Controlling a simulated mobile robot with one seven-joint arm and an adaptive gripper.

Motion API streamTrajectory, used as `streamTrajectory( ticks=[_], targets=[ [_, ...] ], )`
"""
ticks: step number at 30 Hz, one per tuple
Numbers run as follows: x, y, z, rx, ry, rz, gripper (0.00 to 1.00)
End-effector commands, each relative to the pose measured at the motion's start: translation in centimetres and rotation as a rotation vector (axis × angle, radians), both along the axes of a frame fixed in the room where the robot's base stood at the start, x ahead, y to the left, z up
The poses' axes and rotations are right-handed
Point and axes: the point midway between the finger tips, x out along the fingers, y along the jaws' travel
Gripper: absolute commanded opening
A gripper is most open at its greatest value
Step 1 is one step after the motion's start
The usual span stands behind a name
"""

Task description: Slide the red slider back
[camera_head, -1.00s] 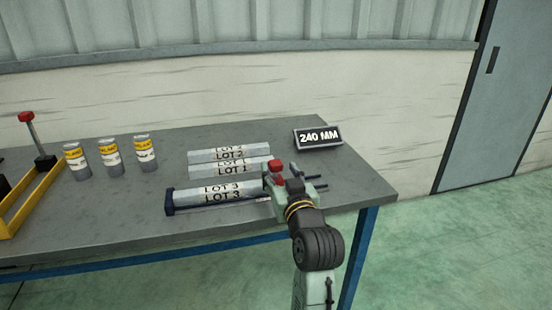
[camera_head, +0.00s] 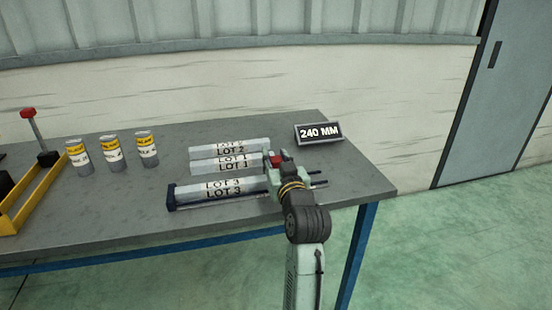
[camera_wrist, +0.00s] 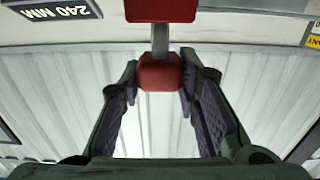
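The red slider (camera_head: 275,160) sits at the right end of the LOT 3 bar (camera_head: 222,194), partly hidden by my gripper (camera_head: 280,166). In the wrist view, which is upside down, the slider shows as a red knob (camera_wrist: 160,72), a grey post and a wider red part (camera_wrist: 160,10). My gripper's two fingers (camera_wrist: 160,76) are on either side of the knob. The knob fills the gap between the pads, and they appear to touch it. The dark end stop (camera_head: 171,197) is at the left end of the bar. Thin rods (camera_head: 318,181) stick out to the right.
The LOT 2 (camera_head: 230,149) and LOT 1 (camera_head: 222,163) bars lie behind. A 240 MM display (camera_head: 319,133) stands at the back right. Several labelled cans (camera_head: 112,153) and a yellow-edged tray (camera_head: 32,206) are at the left. The tabletop (camera_head: 130,215) is bare in front.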

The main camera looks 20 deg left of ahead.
Motion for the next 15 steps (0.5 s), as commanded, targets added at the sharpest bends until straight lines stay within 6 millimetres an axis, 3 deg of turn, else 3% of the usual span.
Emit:
streamTrajectory(
  ticks=[12, 15],
  targets=[
    [-0.01, 0.0, -0.01, 0.0, 0.0, 0.0, 0.0],
    [-0.01, 0.0, -0.02, 0.0, 0.0, 0.0, 0.0]
  ],
)
